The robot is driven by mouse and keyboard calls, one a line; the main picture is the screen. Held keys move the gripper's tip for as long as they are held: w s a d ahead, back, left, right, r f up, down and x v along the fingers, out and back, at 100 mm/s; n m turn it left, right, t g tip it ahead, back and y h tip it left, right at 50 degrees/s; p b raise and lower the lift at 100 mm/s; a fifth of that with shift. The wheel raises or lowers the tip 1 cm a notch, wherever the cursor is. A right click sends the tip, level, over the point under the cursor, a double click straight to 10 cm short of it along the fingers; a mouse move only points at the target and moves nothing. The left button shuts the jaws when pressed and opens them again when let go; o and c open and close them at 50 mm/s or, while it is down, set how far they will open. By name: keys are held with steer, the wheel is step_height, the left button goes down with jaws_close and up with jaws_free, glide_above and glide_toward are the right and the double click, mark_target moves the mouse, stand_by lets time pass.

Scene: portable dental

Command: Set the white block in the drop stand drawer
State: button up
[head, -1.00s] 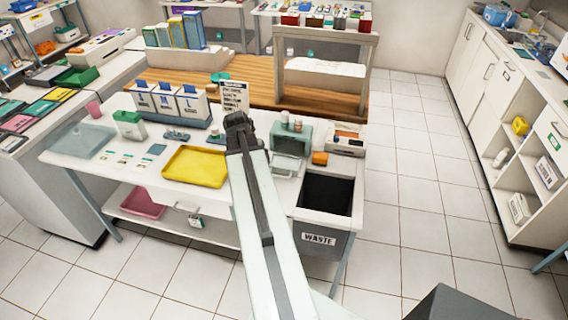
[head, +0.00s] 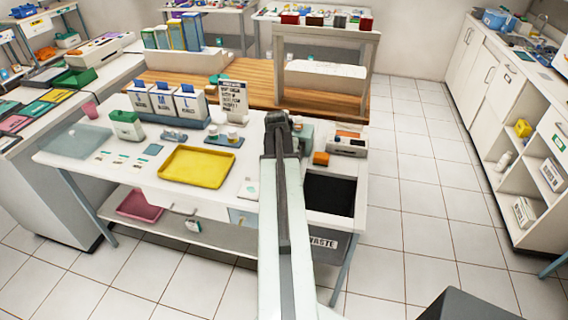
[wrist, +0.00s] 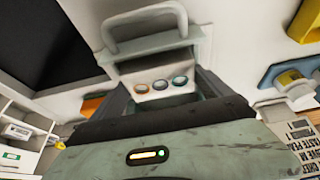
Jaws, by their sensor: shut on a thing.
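The white block (wrist: 160,86), with three round coloured wells in orange, grey and teal, shows in the wrist view between the dark fingers of my gripper (wrist: 165,97). My gripper is shut on it. Just beyond the block is the grey-green drop stand drawer (wrist: 152,43), with its loop handle at the top of the view. I cannot tell whether block and drawer touch. In the head view my gripper (head: 278,122) is over the right part of the table and hides the block and most of the teal drop stand (head: 305,132).
The black waste bin (head: 330,194) is right of the arm, and it fills the wrist view's upper left. A yellow tray (head: 197,167) and a bottle tray (head: 224,140) lie left.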

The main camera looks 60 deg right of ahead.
steer(key=shift+r, duration=0.15)
steer(key=o, duration=1.5)
steer(key=p+v, duration=1.1)
steer(key=v, duration=0.1)
